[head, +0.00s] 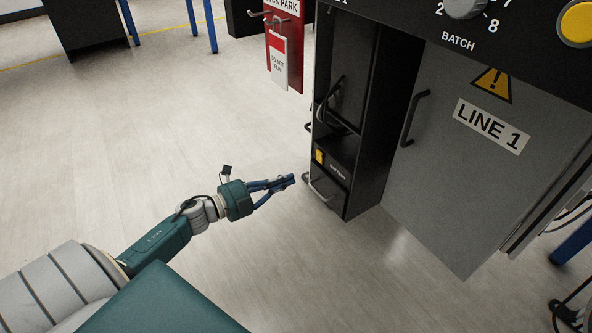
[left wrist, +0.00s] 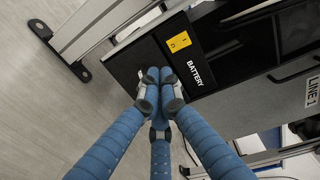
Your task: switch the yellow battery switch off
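The yellow battery switch (head: 320,157) sits low on the black cabinet, beside the label "BATTERY". It also shows in the left wrist view (left wrist: 179,42) as a yellow rocker with two marks; I cannot tell surely which way it is tipped. My left gripper (head: 291,179) is at the left of the cabinet, a little below and left of the switch. In the left wrist view its blue fingers (left wrist: 160,78) are together with nothing between them, just below the switch in the picture. A small gap to the panel cannot be judged. My right gripper is not in view.
The black cabinet (head: 362,90) has a lower handle (head: 320,190) near my left fingertips and a dark cable above the switch. A grey door (head: 450,170) marked "LINE 1" stands to the right. A red board (head: 284,50) with a tag hangs behind.

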